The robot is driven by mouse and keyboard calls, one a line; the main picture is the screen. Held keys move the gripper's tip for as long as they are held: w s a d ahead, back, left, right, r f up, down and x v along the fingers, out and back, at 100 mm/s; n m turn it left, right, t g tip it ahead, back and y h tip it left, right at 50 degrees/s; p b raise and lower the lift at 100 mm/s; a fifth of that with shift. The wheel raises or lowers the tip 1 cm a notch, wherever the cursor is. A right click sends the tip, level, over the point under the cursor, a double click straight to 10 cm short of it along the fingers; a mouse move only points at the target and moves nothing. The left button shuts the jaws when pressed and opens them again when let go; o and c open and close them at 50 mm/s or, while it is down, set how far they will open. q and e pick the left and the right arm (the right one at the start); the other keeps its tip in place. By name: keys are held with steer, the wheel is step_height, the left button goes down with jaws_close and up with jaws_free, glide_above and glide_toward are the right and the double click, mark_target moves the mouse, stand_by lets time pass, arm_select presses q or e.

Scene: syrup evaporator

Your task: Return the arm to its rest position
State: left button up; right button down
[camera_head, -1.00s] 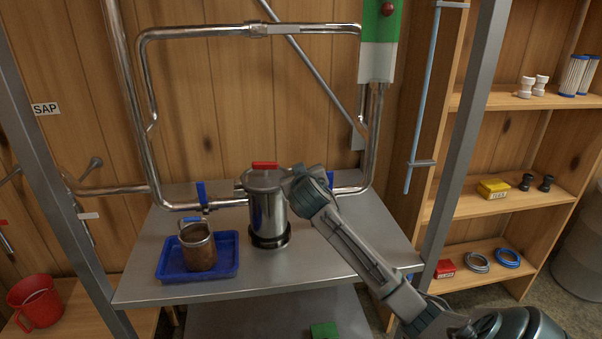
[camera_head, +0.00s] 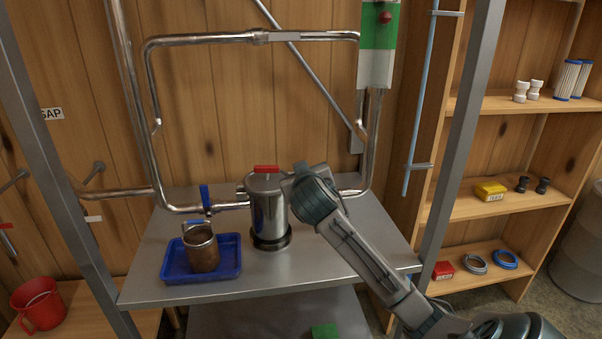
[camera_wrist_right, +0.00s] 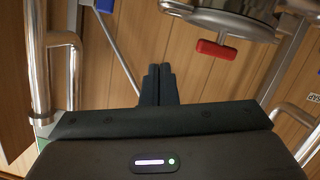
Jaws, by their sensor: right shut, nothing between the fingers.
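My right arm comes in from the lower right in the head view, and its wrist is beside the upper right of the steel canister. My right gripper (camera_wrist_right: 157,84) shows in the right wrist view with its dark fingers together and nothing between them. The steel canister (camera_head: 268,208) stands upright on the metal table and has a red handle (camera_head: 266,169) on top. The red handle also shows in the right wrist view (camera_wrist_right: 217,50), apart from the fingers. In the head view the right fingertips are hidden behind the wrist. My left gripper is not in view.
A blue tray (camera_head: 233,268) holding a brown-filled pot (camera_head: 201,250) is left of the canister. Steel pipes (camera_head: 150,95) run behind. Frame posts (camera_head: 458,150) stand at both sides. A wooden shelf (camera_head: 470,206) is at the right, a red jug (camera_head: 38,304) at lower left.

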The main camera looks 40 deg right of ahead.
steer(key=s+a+f+n+g+y, duration=0.15)
steer(key=s+a+f, duration=0.35)
steer(key=f, duration=0.5)
steer(key=s+a+f+n+g+y, duration=0.1)
steer(key=s+a+f+g+y, duration=0.15)
steer(key=s+a+f, duration=0.55)
steer(key=s+a+f+n+g+y, duration=0.15)
steer(key=s+a+f, duration=0.25)
steer(key=s+f, duration=0.45)
steer(key=s+a+f+g+y, duration=0.35)
steer(key=s+f, duration=0.25)
steer(key=s, duration=0.5)
step_height(320, 180, down, 30)
steer(key=d+g+h, duration=0.1)
steer(key=d, duration=0.1)
steer(key=s+d+f+g, duration=0.1)
steer(key=s+f, duration=1.7)
steer(key=f, duration=0.2)
steer(key=shift+d, duration=0.3)
